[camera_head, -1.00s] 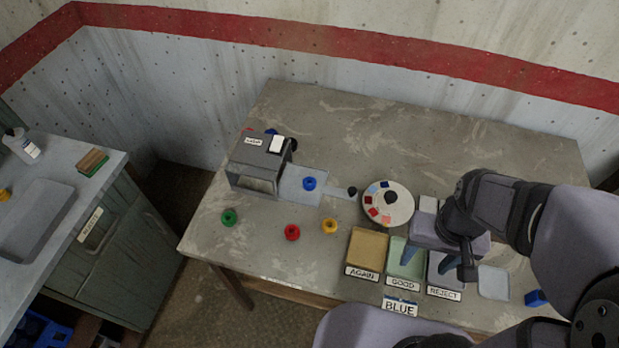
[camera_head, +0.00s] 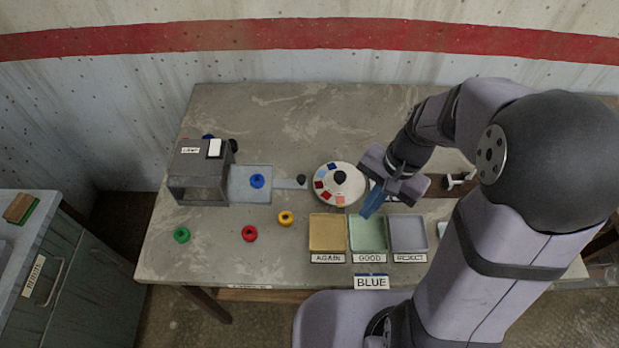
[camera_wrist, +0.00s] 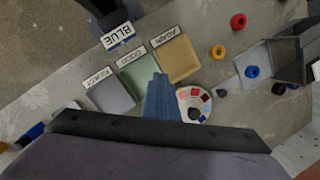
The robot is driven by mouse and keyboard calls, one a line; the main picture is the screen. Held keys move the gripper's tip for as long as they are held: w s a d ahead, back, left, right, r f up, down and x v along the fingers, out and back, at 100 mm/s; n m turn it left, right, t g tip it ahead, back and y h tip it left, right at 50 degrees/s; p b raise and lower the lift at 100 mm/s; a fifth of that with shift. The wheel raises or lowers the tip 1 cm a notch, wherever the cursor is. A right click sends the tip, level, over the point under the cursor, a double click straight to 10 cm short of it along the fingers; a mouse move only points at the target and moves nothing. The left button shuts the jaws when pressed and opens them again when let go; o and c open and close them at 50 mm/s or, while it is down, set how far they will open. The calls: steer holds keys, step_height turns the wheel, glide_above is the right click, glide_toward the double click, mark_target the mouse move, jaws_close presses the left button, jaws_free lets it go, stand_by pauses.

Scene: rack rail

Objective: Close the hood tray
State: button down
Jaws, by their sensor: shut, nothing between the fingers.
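The dark grey hood (camera_head: 203,172) stands at the left of the table. Its pale tray (camera_head: 250,190) is slid out to the right and carries a blue ring (camera_head: 257,181). A bar runs right from the tray to a black knob (camera_head: 301,179). My gripper (camera_head: 372,204) is shut and empty, well to the right of the knob, above the table by the green bin. In the wrist view, my blue fingers (camera_wrist: 162,98) are together. The tray (camera_wrist: 254,72) and its blue ring (camera_wrist: 252,72) show at the upper right there.
A round colour dial (camera_head: 334,197) stands between the tray knob and my gripper. Bins marked AGAIN (camera_head: 327,233), GOOD (camera_head: 367,233) and REJECT (camera_head: 407,232) line the front. Green (camera_head: 181,234), red (camera_head: 249,233) and yellow (camera_head: 286,218) rings lie before the hood. The table behind is clear.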

mark_target(264, 180)
steer(key=w+f+m+t+y+b, duration=0.1)
steer(key=w+f+m+y, duration=0.15)
steer(key=w+m, duration=0.4)
steer(key=w+f+m+t+y+b, duration=0.1)
steer(key=w+m+y+b, duration=0.15)
steer(key=w+m, duration=0.45)
steer(key=shift+n, duration=0.55)
steer(key=p+x, duration=0.1)
steer(key=x, duration=0.2)
steer(key=p+x, duration=0.1)
steer(key=x, duration=0.3)
steer(key=w+p+x, duration=0.1)
steer(key=p+x, duration=0.1)
steer(key=x, duration=0.2)
steer(key=shift+a+r, duration=0.35)
steer(key=shift+a, duration=0.05)
steer(key=shift+w+a+p, duration=0.15)
steer(key=shift+a+p, duration=0.35)
steer(key=shift+a, duration=0.5)
steer(key=shift+w+a+f, duration=0.2)
steer(key=shift+a+f, duration=0.1)
steer(key=shift+a, duration=0.45)
steer(key=shift+a, duration=0.1)
steer(key=a+b, duration=0.2)
steer(key=a, duration=1)
steer(key=shift+a, duration=0.2)
steer(key=shift+s+a+r, duration=0.1)
steer(key=shift+a, duration=0.05)
